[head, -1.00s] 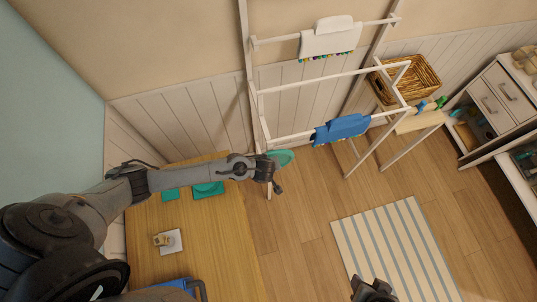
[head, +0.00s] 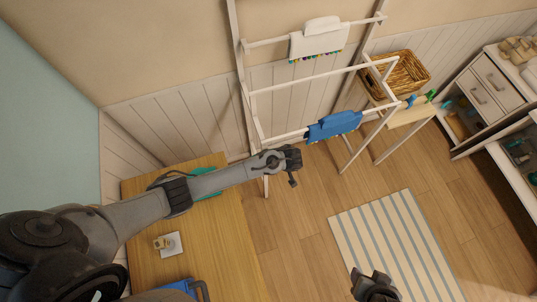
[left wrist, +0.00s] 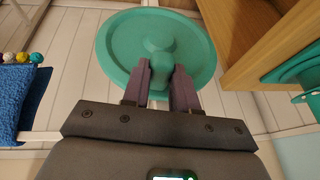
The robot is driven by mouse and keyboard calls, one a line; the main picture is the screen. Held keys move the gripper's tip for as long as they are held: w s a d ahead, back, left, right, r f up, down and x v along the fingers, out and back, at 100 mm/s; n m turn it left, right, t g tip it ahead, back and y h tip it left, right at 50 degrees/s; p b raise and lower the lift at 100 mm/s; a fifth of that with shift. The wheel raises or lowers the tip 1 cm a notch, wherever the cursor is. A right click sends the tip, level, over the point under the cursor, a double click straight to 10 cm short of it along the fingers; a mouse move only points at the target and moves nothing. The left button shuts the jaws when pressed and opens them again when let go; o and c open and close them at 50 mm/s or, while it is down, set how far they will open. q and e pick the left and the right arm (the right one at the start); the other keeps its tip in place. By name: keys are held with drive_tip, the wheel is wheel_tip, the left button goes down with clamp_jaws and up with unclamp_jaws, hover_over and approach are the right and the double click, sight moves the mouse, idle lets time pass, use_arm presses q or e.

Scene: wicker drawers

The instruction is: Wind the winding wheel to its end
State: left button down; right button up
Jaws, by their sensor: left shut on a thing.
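The winding wheel (left wrist: 120,50) is a round teal disc with a raised grip across its middle, in the left wrist view. My left gripper (left wrist: 161,75) has its two fingers on either side of that grip and is shut on it. In the head view my left gripper (head: 291,165) is beside the front of the white drying rack (head: 258,108), and it hides the wheel. My right gripper (head: 375,286) is at the bottom of the head view, over the floor near the striped rug, away from the wheel. Its fingers are too unclear to read.
A wicker basket (head: 395,75) and white drawers (head: 490,85) are at right. A striped rug (head: 390,240) covers open floor.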

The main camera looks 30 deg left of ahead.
use_arm(q)
drive_tip(key=shift+w+d+f+g+y+b, duration=0.45)
drive_tip(key=shift+w+d+f+b, duration=0.2)
drive_tip(key=shift+w, duration=0.25)
drive_tip(key=c, duration=0.9)
unclamp_jaws()
drive_tip(key=shift+r, duration=0.1)
drive_tip(key=shift+d+r, duration=0.1)
drive_tip(key=shift+r, duration=0.05)
drive_tip(key=v, duration=1)
drive_tip(key=shift+d+r, duration=0.1)
drive_tip(key=shift+r, duration=0.15)
